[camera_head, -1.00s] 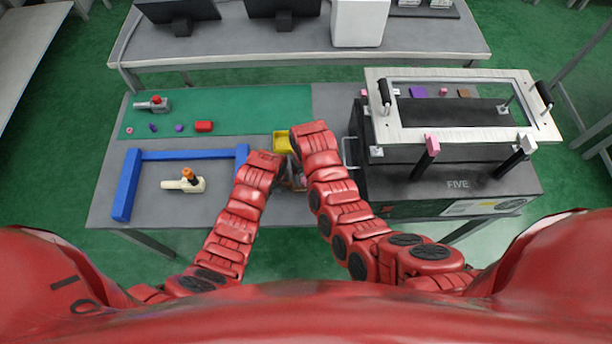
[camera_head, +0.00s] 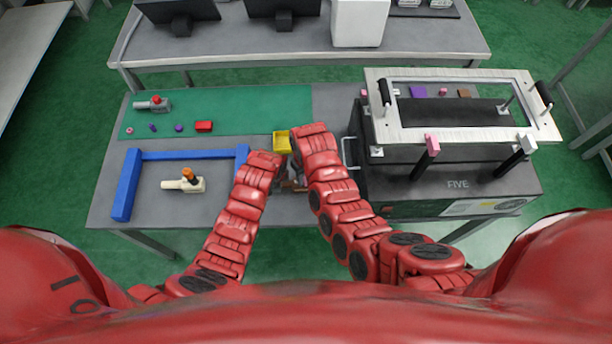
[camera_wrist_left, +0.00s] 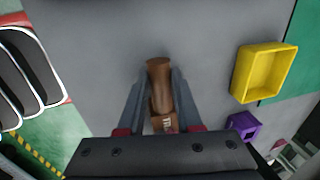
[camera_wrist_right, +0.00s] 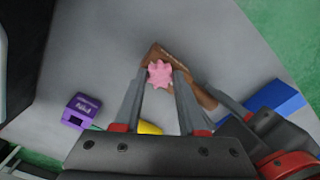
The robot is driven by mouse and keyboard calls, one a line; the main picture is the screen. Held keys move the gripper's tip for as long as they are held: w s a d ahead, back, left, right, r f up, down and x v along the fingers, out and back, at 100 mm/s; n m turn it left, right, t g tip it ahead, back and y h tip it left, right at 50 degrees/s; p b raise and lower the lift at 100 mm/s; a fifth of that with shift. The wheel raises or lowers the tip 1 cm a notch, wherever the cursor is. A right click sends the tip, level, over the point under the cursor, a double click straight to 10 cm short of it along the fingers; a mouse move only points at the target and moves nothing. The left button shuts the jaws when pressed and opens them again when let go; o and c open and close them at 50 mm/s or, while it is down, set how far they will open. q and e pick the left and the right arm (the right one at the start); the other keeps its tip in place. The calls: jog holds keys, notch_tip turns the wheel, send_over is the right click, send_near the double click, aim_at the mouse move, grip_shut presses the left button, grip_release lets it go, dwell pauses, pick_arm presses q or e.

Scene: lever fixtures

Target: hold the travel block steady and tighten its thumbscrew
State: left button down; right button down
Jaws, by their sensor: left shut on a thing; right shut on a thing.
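The brown travel block lies at the middle of the table, mostly hidden by my arms in the head view. In the left wrist view my left gripper (camera_wrist_left: 159,82) is shut on the travel block (camera_wrist_left: 158,70), with a finger on each side of its rounded brown part. In the right wrist view my right gripper (camera_wrist_right: 162,76) is shut on the pink lobed thumbscrew (camera_wrist_right: 159,74). The brown block (camera_wrist_right: 206,99) shows beneath and beside the thumbscrew. The thumbscrew's shaft is hidden, so how far in it sits cannot be told.
A yellow bin (camera_head: 282,143) and a purple block (camera_wrist_left: 243,126) are close by. A blue frame (camera_head: 127,185) with a cream lever fixture (camera_head: 186,183) stands left. A large black box (camera_head: 450,188) with a metal frame stands close on the right. Small parts lie on the green mat (camera_head: 245,107).

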jog(key=m, duration=0.3)
jog(key=shift+c, duration=2.3)
grip_release()
notch_tip(320, 180, up, 12)
pick_arm(q)
jog(key=c, duration=0.5)
grip_release()
